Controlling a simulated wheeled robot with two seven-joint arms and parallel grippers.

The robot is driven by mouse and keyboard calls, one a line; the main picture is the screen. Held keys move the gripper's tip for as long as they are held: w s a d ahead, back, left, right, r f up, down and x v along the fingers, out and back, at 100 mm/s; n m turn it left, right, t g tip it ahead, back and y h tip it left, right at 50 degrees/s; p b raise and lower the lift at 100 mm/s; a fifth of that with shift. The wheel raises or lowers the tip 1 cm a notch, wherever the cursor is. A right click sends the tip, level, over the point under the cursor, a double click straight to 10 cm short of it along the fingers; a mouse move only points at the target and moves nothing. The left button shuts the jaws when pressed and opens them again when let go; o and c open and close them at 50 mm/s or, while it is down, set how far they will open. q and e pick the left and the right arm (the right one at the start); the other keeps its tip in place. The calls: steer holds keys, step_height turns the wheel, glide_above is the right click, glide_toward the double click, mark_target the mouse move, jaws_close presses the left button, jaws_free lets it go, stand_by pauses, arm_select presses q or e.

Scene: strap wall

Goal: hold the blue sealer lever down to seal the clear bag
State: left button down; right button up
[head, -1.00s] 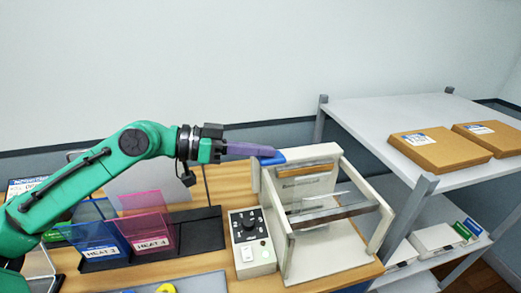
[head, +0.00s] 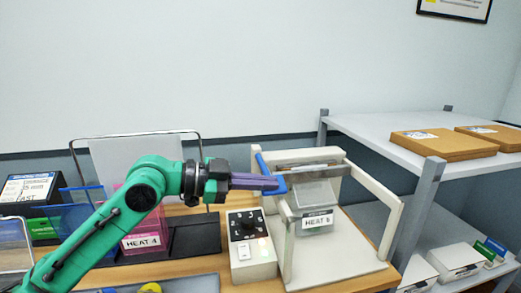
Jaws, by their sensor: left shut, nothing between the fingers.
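The blue lever (head: 262,166) is on the left side of the white sealer frame (head: 337,255). Its lower end is at my left gripper (head: 276,184), which is shut, with purple fingers pointing right. The fingertips appear to touch the blue part. The clear bag (head: 309,194), with a white label reading "HEAT" and an unclear number, hangs in the frame. Its top is at the grey metal bar (head: 308,168), where the seam is hidden. My right gripper is not in view.
A control box (head: 250,252) with a black dial stands left of the sealer. A pink bag holder (head: 140,227) and blue panel (head: 85,215) stand farther left. A grey shelf (head: 372,136) with cardboard boxes (head: 446,145) stands right.

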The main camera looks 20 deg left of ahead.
arm_select(q)
steer(key=shift+f+m+b, duration=0.5)
steer(key=shift+f+b, duration=0.7)
steer(key=shift+f, duration=0.2)
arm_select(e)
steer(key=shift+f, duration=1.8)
